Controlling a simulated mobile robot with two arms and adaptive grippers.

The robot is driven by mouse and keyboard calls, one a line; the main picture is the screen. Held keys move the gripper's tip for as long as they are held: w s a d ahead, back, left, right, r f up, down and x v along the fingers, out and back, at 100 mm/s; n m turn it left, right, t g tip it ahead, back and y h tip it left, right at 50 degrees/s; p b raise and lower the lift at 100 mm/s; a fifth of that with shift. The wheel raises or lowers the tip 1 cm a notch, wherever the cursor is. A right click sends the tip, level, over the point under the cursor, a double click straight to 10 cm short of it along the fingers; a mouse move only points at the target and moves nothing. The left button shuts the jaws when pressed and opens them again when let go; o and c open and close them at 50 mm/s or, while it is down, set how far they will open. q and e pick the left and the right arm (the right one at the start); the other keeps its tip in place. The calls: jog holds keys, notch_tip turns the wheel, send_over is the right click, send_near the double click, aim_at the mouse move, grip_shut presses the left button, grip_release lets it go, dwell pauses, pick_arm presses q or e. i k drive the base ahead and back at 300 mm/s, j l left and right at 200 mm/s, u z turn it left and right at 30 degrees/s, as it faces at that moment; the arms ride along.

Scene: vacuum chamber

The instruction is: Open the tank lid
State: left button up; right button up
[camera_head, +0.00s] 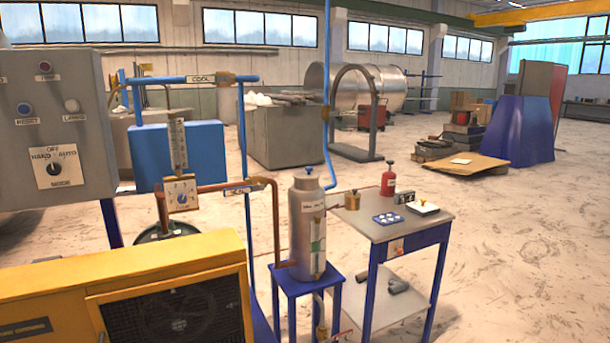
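A large horizontal metal tank (392,88) lies at the back, behind a grey-green arch-shaped frame (338,105). A smaller upright grey cylinder (305,225) with a rounded top stands on a blue stand (334,280) nearer to me, with pipes joined to it. I cannot tell which of these is the tank of the task, and no lid is clearly seen open on either. Neither of my grippers is in view.
A grey control box (55,120) and a yellow machine (130,290) block the left foreground. A small table (370,228) holds a red bottle (388,180) and small items. A cardboard sheet (465,165) lies on the floor. The floor at right is open.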

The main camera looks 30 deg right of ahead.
aim_at(308, 174)
jog(key=i+l+z, duration=0.1)
jog(key=l, duration=0.25)
jog(key=i+l+z, duration=0.1)
jog(key=i+l, duration=0.45)
jog(key=l, duration=0.15)
jog(key=k+z, duration=0.05)
